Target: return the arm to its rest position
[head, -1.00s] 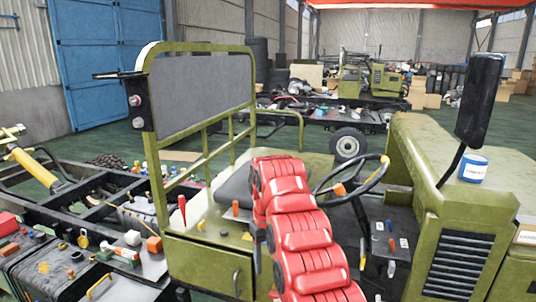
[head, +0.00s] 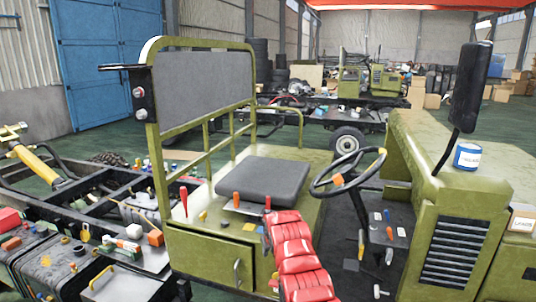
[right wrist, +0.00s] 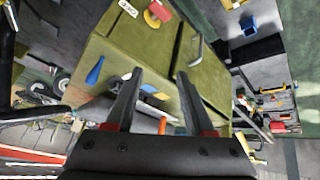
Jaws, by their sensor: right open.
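My red segmented right arm (head: 300,262) comes up from the bottom middle in the head view. Its upper end lies in front of the green cab platform, just below the black seat (head: 262,180). The gripper at its end cannot be made out there. In the right wrist view my right gripper (right wrist: 159,75) has its two dark fingers spread apart with nothing held between them. Beyond the fingertips is the olive-green cab box (right wrist: 140,55) with its metal handle. My left gripper is in neither current view.
The steering wheel (head: 347,173) and green hood (head: 460,150) are right of the arm. A blue-and-white can (head: 467,157) stands on the hood. A red-handled tool (head: 184,202) and an orange handle (head: 236,199) are by the seat. Loose parts crowd the chassis at left.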

